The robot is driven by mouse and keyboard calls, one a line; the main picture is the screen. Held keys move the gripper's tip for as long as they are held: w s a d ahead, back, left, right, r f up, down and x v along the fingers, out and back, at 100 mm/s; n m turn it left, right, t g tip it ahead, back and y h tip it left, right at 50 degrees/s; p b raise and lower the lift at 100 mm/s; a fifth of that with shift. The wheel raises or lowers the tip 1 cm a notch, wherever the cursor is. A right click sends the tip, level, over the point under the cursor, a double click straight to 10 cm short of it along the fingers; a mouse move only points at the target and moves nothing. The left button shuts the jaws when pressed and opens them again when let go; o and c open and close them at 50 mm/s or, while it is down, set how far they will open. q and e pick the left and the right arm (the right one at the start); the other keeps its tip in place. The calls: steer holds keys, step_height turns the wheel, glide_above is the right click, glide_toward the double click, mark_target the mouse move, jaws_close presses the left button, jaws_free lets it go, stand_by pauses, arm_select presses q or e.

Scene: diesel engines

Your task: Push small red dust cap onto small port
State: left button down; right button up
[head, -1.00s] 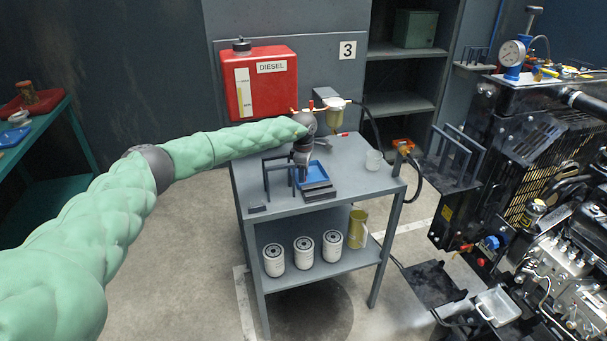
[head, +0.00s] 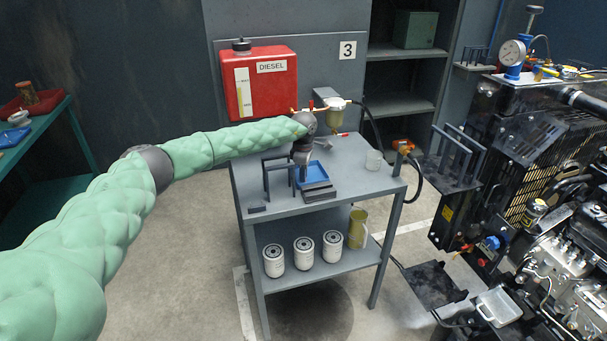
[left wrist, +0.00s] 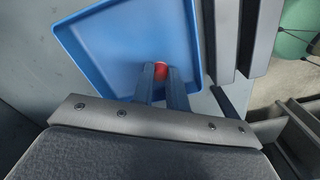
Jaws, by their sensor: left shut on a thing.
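My left gripper (head: 302,172) reaches down over the blue tray (head: 318,176) on the grey table. In the left wrist view my left gripper (left wrist: 160,76) is shut on the small red dust cap (left wrist: 161,69), which shows between its fingertips over the floor of the blue tray (left wrist: 110,45), near one rim. I cannot tell whether the cap still touches the tray. In the head view the cap is hidden by the gripper. I cannot make out the small port for certain. My right gripper is not in view.
Grey racks (head: 278,178) and dark blocks (head: 319,193) stand close to the tray. A red diesel tank (head: 259,82) hangs behind. The engine (head: 560,215) is at the right, beyond a floor gap.

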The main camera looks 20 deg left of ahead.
arm_select(q)
steer(key=shift+r+p, duration=0.55)
steer(key=shift+r, duration=1.95)
